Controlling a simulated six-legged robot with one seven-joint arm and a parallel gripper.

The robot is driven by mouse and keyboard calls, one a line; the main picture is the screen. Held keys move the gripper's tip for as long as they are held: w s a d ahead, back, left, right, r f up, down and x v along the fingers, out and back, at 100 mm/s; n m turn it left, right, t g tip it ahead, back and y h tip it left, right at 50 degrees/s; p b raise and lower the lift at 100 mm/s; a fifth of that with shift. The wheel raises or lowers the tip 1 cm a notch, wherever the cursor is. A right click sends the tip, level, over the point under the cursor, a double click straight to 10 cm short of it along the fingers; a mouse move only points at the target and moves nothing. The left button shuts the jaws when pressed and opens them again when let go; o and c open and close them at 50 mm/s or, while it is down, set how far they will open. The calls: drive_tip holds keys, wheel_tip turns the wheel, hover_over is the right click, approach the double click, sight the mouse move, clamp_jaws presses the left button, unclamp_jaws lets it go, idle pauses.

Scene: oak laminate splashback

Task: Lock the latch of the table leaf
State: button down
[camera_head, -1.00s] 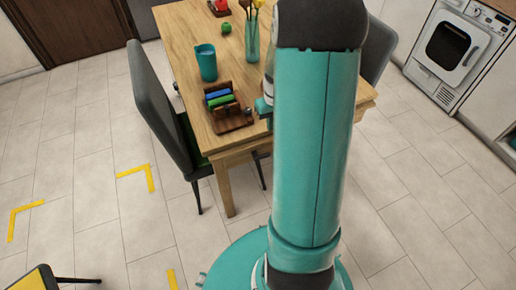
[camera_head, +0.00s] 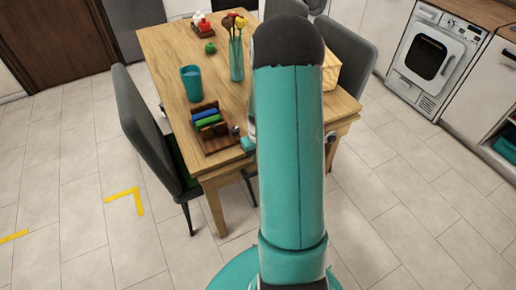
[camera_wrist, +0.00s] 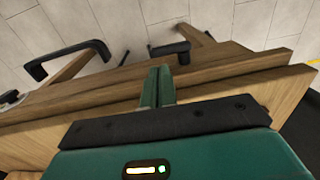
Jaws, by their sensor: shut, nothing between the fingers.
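The wooden table (camera_head: 225,88) stands ahead of me, its near end partly behind my arm. In the wrist view its wooden edge and boards (camera_wrist: 225,72) cross the picture. A black bar handle (camera_wrist: 68,60) sticks out at left, and a smaller black fitting (camera_wrist: 170,50) sits beyond my fingertips. I cannot tell which is the latch, or its position. My gripper (camera_wrist: 158,84) has its teal fingers together and empty, close over the wooden edge; contact is unclear. In the head view my arm hides most of it.
A wooden rack (camera_head: 222,146) with coloured items, a teal cup (camera_head: 191,84) and a vase of flowers (camera_head: 236,60) stand on the table. Grey chairs (camera_head: 147,125) flank it. A white appliance (camera_head: 433,57) is at right. The tiled floor between is clear.

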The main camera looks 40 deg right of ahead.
sight(256, 172)
drive_tip(key=shift+a+f, duration=0.15)
drive_tip(key=shift+f, duration=2.65)
drive_tip(key=shift+d+f+y, duration=0.2)
drive_tip(key=shift+y, duration=0.4)
drive_tip(key=shift+s+d+f+t+y, duration=0.15)
drive_tip(key=shift+d+f+t+y, duration=0.25)
drive_tip(key=shift+y, duration=0.5)
drive_tip(key=shift+d+f, duration=0.1)
drive_tip(key=shift+f, duration=1.3)
drive_tip(key=shift+r, duration=0.8)
